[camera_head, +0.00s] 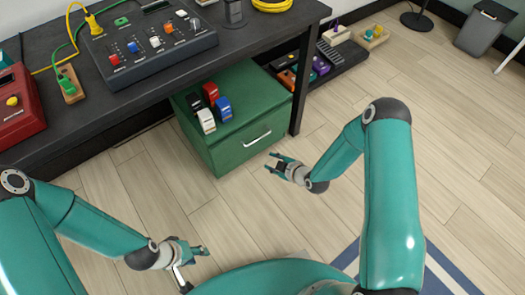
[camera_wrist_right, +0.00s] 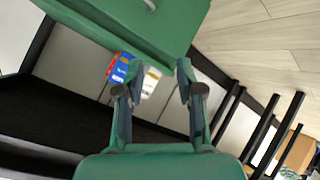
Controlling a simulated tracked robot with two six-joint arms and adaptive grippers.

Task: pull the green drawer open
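The green drawer (camera_head: 240,148) is the front of a low green cabinet under the dark workbench. It looks shut, with a pale bar handle (camera_head: 257,138) across its front. My right gripper (camera_head: 276,165) is open and empty, just right of and below the handle in the head view, not touching it. In the right wrist view the open fingers (camera_wrist_right: 157,92) are apart with nothing between them, and part of the handle (camera_wrist_right: 150,4) shows at the top edge. My left gripper (camera_head: 193,262) looks open and empty, low over the floor at the bottom left.
Several small coloured blocks (camera_head: 223,108) stand on the cabinet top. The workbench (camera_head: 258,40) overhangs the cabinet, and its dark leg (camera_head: 302,85) stands close to the right of it. A low shelf (camera_head: 345,55) with small items lies beyond. The wooden floor (camera_head: 235,215) before the drawer is clear.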

